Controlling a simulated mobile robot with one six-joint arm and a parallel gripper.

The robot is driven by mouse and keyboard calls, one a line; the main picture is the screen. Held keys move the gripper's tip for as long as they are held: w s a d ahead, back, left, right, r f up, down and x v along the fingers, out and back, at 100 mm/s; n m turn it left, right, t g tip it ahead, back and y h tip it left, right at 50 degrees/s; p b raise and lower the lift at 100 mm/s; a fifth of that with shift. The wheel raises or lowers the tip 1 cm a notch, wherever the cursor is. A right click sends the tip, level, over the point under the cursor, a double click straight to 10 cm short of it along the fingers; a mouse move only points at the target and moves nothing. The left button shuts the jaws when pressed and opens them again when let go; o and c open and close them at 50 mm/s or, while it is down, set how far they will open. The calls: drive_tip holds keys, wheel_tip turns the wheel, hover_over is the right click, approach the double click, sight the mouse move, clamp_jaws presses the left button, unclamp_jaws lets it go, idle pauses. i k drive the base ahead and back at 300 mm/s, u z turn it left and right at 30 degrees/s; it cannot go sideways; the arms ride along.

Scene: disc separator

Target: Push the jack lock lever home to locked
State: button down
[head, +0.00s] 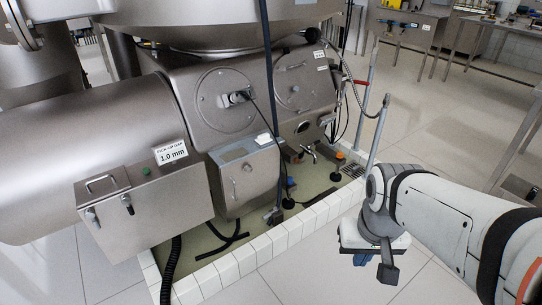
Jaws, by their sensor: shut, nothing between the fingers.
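My gripper (388,270) hangs at the lower right in the head view, shut and empty, above the tiled floor in front of the machine. It is well to the right of the steel machine and touches nothing that I can see. No part is clearly marked as the jack lock lever. A small black-tipped lever (127,203) shows on the front of the steel box (155,215) at the lower left, with a pale-ended knob (91,217) beside it. I cannot tell whether either is the jack lock lever, nor its locked state.
A "PICK-UP GAP 1.0 mm" sign (171,152) stands on the box. A white tiled curb (262,252) edges the machine's wet floor. Floor in front is clear.

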sight(276, 209)
drive_tip(key=i, duration=1)
drive_tip(key=u, duration=0.05)
